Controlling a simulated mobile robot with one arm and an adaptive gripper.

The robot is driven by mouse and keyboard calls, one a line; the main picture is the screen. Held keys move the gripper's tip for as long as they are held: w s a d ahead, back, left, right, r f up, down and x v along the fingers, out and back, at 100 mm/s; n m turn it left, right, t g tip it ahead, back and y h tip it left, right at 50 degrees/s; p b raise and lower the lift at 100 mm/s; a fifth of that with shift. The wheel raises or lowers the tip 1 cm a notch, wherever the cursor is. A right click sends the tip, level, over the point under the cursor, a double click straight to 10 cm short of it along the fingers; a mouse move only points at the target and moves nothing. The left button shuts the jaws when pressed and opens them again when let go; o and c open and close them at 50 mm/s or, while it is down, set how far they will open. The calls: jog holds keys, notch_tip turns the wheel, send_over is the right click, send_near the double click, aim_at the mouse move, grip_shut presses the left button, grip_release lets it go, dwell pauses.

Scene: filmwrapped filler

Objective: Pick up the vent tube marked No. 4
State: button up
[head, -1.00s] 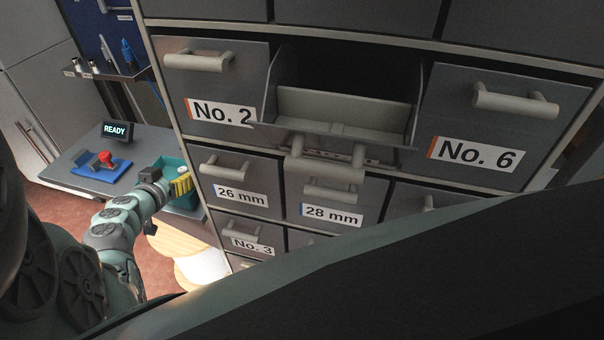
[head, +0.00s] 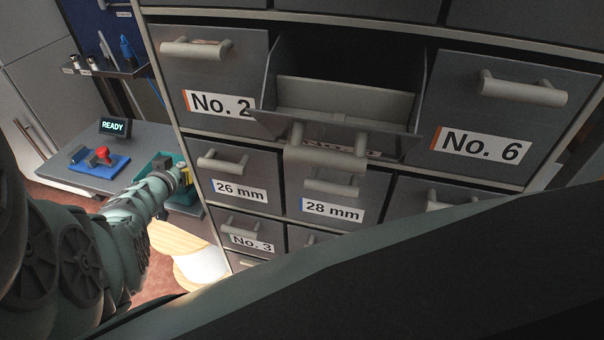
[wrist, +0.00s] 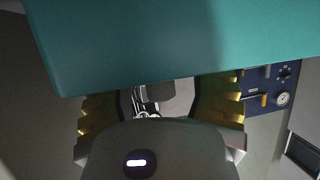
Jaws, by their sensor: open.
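My gripper (head: 183,175) is at the teal bin (head: 148,168) on the grey bench, mostly hidden behind my own wrist in the head view. In the wrist view my gripper (wrist: 160,105) has its yellow ribbed fingers spread wide, and I see nothing held between them. A large teal surface (wrist: 170,40) fills the top of that view, very close and partly over the fingers. I cannot make out a vent tube marked No. 4. An open drawer (head: 345,100) between No. 2 and No. 6 has its label mostly hidden by a handle; its visible inside looks empty.
The grey drawer cabinet (head: 225,128) stands right of my arm. A blue base with a red knob (head: 100,157) and a READY display (head: 114,127) are on the bench (head: 90,178). A small shelf (head: 105,70) holds bottles. A pale spool (head: 205,265) stands below the bench.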

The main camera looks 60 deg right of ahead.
jog(key=shift+d, duration=0.15)
grip_shut()
dwell(0.5)
